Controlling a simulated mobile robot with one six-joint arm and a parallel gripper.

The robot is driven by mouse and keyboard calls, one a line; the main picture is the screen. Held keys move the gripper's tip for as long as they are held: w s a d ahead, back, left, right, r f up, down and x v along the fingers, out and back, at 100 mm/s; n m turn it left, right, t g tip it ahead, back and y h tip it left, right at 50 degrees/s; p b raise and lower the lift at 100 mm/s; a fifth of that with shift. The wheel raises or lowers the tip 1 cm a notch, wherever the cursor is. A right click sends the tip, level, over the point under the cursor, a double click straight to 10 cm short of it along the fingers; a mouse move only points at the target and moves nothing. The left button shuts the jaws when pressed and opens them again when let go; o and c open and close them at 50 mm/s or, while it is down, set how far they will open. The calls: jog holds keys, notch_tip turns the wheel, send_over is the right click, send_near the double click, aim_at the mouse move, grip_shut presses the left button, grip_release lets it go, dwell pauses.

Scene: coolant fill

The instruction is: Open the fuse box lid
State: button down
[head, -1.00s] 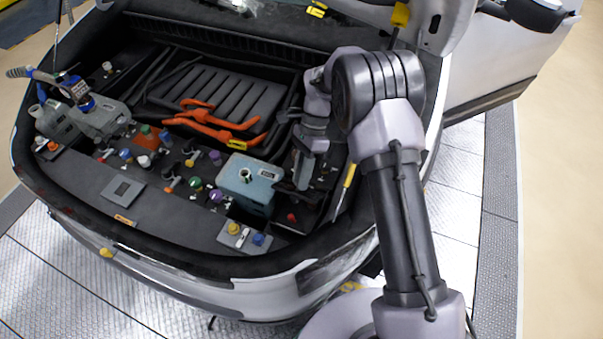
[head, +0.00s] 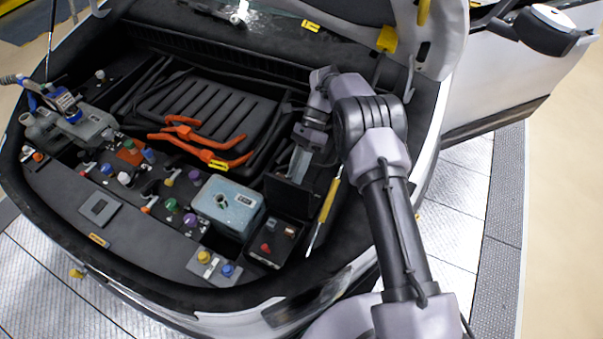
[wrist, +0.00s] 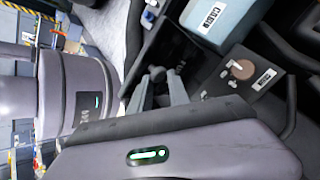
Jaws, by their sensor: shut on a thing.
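The fuse box (head: 285,233) is a small black box at the front right of the bay, right of the light blue tank. A red part and a pale label show on it. Its black lid (head: 291,197) stands raised and tilted behind the box opening. My gripper (head: 299,172) is at the lid's upper edge and shut on it; the exact contact is partly hidden. In the wrist view, my gripper's fingers (wrist: 160,88) are close together by a dark panel, and little of the lid can be made out.
The light blue tank (head: 228,207) stands left of the fuse box. A yellow-handled tool (head: 328,202) lies close on the right. Orange cables (head: 200,145) cross the ribbed black cover behind. Several coloured caps sit to the left. The raised hood (head: 430,35) is at the upper right.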

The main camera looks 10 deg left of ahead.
jog(key=shift+w+d+f, duration=0.1)
jog(key=shift+d+f, duration=0.05)
jog(key=shift+f, duration=0.55)
jog(key=c, duration=1.5)
grip_release()
jog(key=o, duration=0.3)
jog(key=shift+w+a+f, duration=0.25)
jog(key=shift+a, duration=0.25)
jog(key=shift+s+d+r, duration=0.1)
jog(key=shift+d, duration=0.05)
jog(key=shift+d+r, duration=0.1)
jog(key=shift+d, duration=0.05)
jog(key=shift+r, duration=0.3)
